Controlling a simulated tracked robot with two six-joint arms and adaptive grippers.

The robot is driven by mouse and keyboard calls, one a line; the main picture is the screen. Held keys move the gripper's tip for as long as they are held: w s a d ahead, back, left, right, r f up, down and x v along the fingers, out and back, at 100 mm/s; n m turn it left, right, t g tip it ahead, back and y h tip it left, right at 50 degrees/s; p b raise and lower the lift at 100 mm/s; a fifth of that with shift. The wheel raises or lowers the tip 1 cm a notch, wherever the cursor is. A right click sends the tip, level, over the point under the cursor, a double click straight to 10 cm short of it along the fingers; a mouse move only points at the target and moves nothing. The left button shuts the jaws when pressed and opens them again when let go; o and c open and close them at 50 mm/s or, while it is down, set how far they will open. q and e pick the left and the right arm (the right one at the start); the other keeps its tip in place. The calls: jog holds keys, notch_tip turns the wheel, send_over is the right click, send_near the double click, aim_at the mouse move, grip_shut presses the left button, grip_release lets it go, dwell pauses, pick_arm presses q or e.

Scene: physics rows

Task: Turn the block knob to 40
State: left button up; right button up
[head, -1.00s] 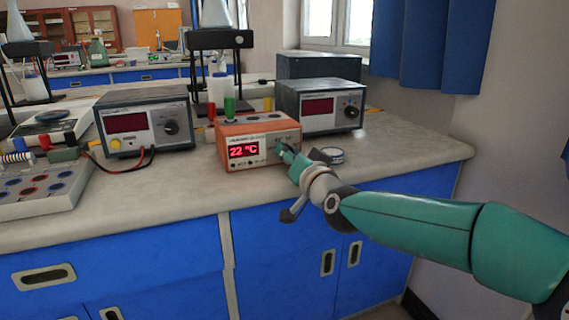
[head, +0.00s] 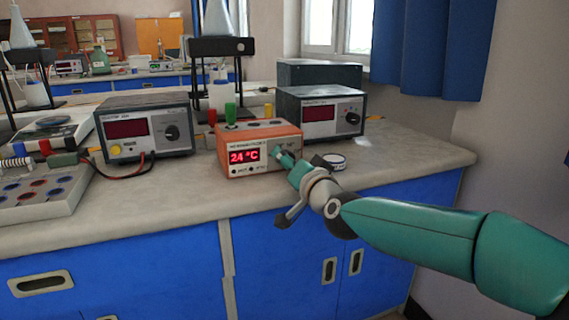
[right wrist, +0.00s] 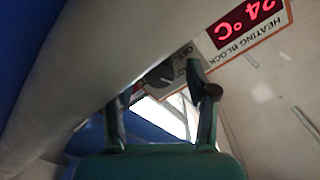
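The heating block (head: 259,148) is an orange box on the bench. Its red display reads 24 °C in the head view, and the display shows upside down in the right wrist view (right wrist: 245,22). Its dark knob (right wrist: 163,74) is partly visible in the right wrist view; the gripper hides it in the head view. My right gripper (head: 283,154) is at the right part of the block's front. In the right wrist view its fingers (right wrist: 160,86) are apart, with the knob near and between the tips. Contact with the knob is unclear. My left gripper is out of view.
Grey power supplies stand left (head: 146,127) and behind right (head: 321,112) of the block. Red, green (head: 230,112) and yellow stoppered items are behind it. A small round container (head: 334,160) sits close to my right gripper. The bench front (head: 200,195) is clear.

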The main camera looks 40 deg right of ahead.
jog(key=v, duration=1.2)
dwell(0.5)
